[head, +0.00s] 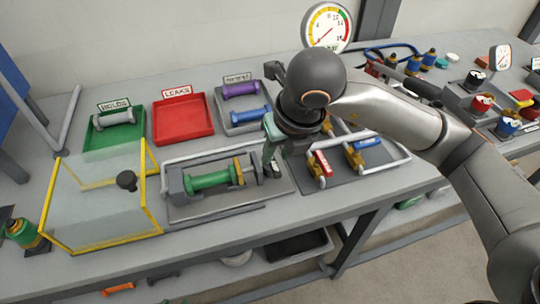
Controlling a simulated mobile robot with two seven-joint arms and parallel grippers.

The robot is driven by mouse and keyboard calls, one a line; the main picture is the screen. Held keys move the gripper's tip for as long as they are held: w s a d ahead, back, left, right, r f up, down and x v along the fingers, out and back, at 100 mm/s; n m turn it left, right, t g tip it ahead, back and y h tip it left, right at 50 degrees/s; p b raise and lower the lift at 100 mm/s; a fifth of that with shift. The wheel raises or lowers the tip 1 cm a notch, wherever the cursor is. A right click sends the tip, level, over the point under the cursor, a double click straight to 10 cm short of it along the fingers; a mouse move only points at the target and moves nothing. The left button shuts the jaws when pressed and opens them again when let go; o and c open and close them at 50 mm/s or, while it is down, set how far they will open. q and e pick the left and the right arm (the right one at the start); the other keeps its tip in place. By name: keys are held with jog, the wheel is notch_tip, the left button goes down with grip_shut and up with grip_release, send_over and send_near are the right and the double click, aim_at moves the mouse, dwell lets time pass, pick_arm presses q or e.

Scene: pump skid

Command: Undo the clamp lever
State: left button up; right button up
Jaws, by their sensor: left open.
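A test fixture (176,186) sits on a grey base plate on the bench. A green cylinder (208,181) lies in it, with a brass part (238,170) at its right end. My right arm comes in from the right, and its gripper (279,158) points down at the fixture's right end. A greenish upright piece (269,130) shows beside the gripper; I cannot tell whether it is the clamp lever or a finger. The wrist hides much of this spot, so the lever's position and the jaw opening are unclear. My left gripper is not in view.
A clear guard with a yellow frame (151,200) and black knob stands open left of the fixture. Behind are a green tray (95,141), a red tray (180,121) and a grey tray (228,128). Red- and blue-handled valves (322,163) stand close right of the gripper.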

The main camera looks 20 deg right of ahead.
aim_at(275, 165)
jog(key=shift+m+t+h, duration=0.3)
jog(key=shift+h, duration=0.2)
jog(key=x, duration=0.4)
jog(key=w+d+x, duration=0.1)
jog(key=x, duration=0.3)
jog(key=p+x, duration=0.1)
jog(key=x, duration=0.3)
jog(key=shift+w+d+r, duration=0.2)
jog(key=shift+d+r, duration=0.1)
jog(key=shift+d, duration=0.05)
grip_shut()
